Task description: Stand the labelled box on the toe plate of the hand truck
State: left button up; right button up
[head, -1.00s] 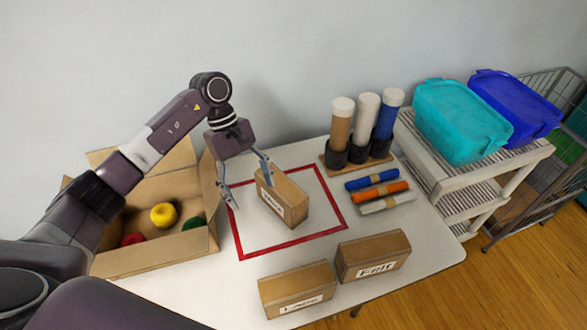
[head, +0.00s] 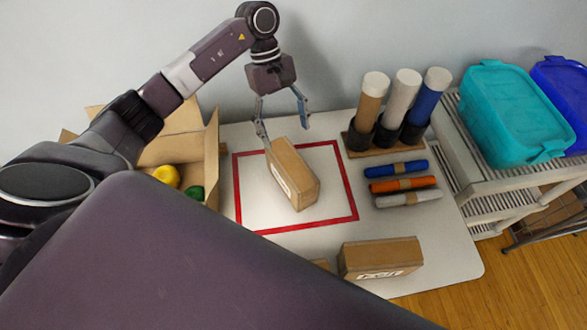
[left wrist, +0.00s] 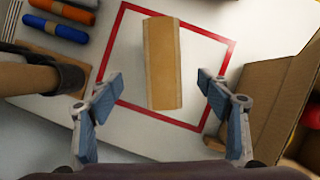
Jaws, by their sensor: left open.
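A brown cardboard box (head: 292,172) with a white label on its left side stands inside the red square on the table; its lettering is unreadable from here. Its plain top also shows in the left wrist view (left wrist: 162,62). My left gripper (head: 283,126) is open and empty above the far end of this box. In the left wrist view its fingers (left wrist: 159,82) are spread on either side of the box, apart from it. A second labelled box (head: 380,256), seemingly marked Felt, stands near the front edge. No hand truck and no right gripper are in view.
An open carton (head: 212,165) with coloured balls stands at the left. Tubes in a rack (head: 365,150) and coloured rolls (head: 402,187) occupy the table's right. A white shelf (head: 505,180) holds a teal bin (head: 513,115). My arm hides the table's front left.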

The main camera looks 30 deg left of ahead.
aim_at(287, 156)
pick_arm(q)
jog(key=f+b, duration=0.1)
jog(key=f, duration=0.1)
jog(key=f+b, duration=0.1)
jog(key=shift+s+f+b, duration=0.1)
jog(key=shift+s+b, duration=0.15)
jog(key=shift+b, duration=0.1)
notch_tip(287, 156, down, 5)
jog(key=b, duration=0.5)
jog(key=shift+w, duration=0.1)
jog(key=p+x, duration=0.3)
jog(key=x, duration=0.4)
jog(key=shift+s+d, duration=0.2)
jog(key=shift+s, duration=0.05)
jog(key=shift+f, duration=0.35)
pick_arm(e)
jog(key=f, duration=0.5)
jog(key=shift+s+f, duration=0.1)
jog(key=shift+s, duration=0.3)
pick_arm(q)
jog(key=shift+c, duration=0.4)
jog(key=c, duration=1.5)
jog(key=shift+r, duration=0.1)
